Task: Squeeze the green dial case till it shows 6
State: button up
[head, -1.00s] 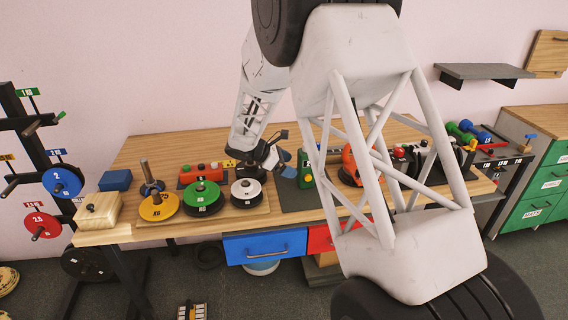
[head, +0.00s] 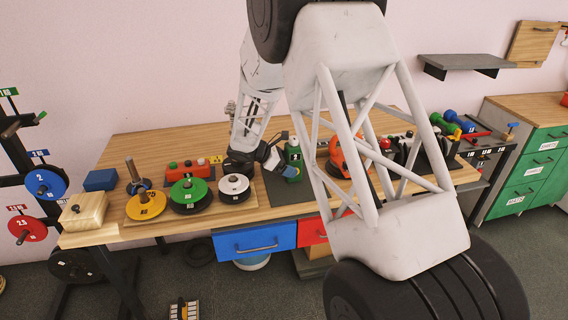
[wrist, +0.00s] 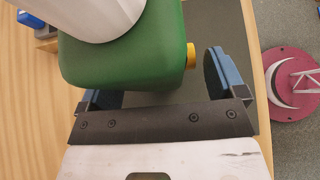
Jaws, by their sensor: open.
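The green dial case (head: 293,163) stands on a dark mat (head: 262,198) on the wooden bench; part of its right side is close to my arm's frame. It fills the upper middle of the wrist view (wrist: 120,72), with a yellow knob (wrist: 190,55) on its right side. A pale rounded shape covers its upper part there, and I cannot read a number. My gripper (head: 280,160) is open at the case, its blue-padded fingers (wrist: 165,90) apart on either side of the case's near end. There is a visible gap at the right finger.
Green (head: 188,190), yellow (head: 146,206) and white (head: 234,184) weight discs stand to the left on the bench. A red block with knobs (head: 187,169) is behind them. An orange round object (head: 345,155) stands to the right, partly behind my arm.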

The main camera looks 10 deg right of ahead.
jog(key=shift+d+f, duration=0.2)
jog(key=shift+d, duration=0.1)
jog(key=c, duration=0.9)
